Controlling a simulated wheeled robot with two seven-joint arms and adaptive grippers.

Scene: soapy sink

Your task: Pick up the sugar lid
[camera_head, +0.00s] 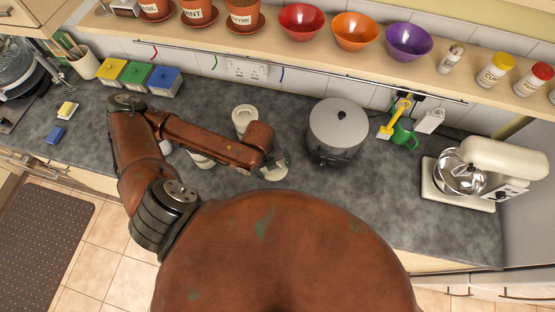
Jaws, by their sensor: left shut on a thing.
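My left arm reaches in from the left over the counter. My left gripper (274,163) is at its end, beside the grey pot, and is shut on a small pale round piece that looks like the sugar lid (275,174). The hand hides part of it, and no label can be read. A white canister (244,116) stands upright behind the forearm. Another pale canister (201,161) shows partly under the forearm, and a bit of a third pale thing shows further left. My right gripper is not in view.
A grey lidded pot (337,130) stands close to the right of the gripper. A shelf (340,50) runs above. The front middle counter is fairly clear.

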